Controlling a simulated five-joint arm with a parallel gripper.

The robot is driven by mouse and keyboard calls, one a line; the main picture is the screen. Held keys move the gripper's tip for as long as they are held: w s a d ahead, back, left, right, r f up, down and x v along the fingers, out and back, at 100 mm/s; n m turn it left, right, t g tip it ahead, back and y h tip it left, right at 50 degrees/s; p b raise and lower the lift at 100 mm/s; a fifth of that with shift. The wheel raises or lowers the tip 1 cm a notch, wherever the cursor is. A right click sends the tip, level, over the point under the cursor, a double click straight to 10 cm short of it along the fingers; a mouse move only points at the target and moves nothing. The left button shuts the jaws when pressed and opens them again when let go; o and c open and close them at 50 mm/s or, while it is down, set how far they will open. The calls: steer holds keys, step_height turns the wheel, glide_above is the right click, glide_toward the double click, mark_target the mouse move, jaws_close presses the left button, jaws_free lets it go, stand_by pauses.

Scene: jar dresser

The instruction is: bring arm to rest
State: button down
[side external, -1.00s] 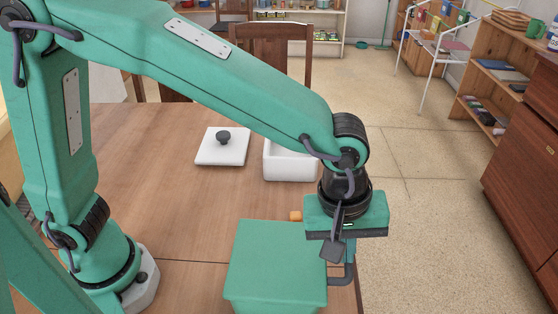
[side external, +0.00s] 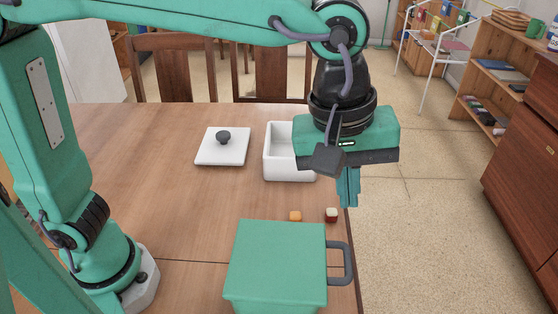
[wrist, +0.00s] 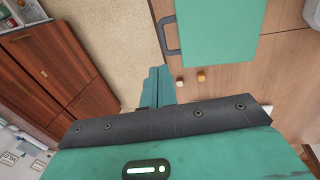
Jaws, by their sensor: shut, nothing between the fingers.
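My gripper (side external: 348,190) is shut and empty, raised above the right edge of the table in the side external view. In the wrist view its closed fingers (wrist: 157,84) show at the middle, over the table's edge and the floor. The gripper is apart from everything on the table. It hides part of the right side of the white open box (side external: 290,174).
A green box (side external: 278,262) with a grey handle (side external: 347,262) stands at the table's front. An orange cube (side external: 295,216) and a dark red and cream cube (side external: 331,215) lie behind it. A white lid (side external: 222,147) with a dark knob lies left of the white box.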

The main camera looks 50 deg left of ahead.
steer(key=shift+a, duration=0.15)
steer(key=a+m+t, duration=0.2)
steer(key=a+m, duration=0.2)
steer(key=a, duration=1.3)
steer(key=s+a+f+m+t, duration=0.1)
steer(key=s+a+f+m, duration=0.1)
steer(key=a, duration=0.5)
steer(key=s+a+f+m+t+y, duration=0.1)
steer(key=s+a+f+m, duration=0.1)
steer(key=s+a, duration=0.2)
steer(key=a, duration=0.3)
steer(key=shift+s+f+m+y, duration=0.3)
steer(key=shift+f, duration=0.1)
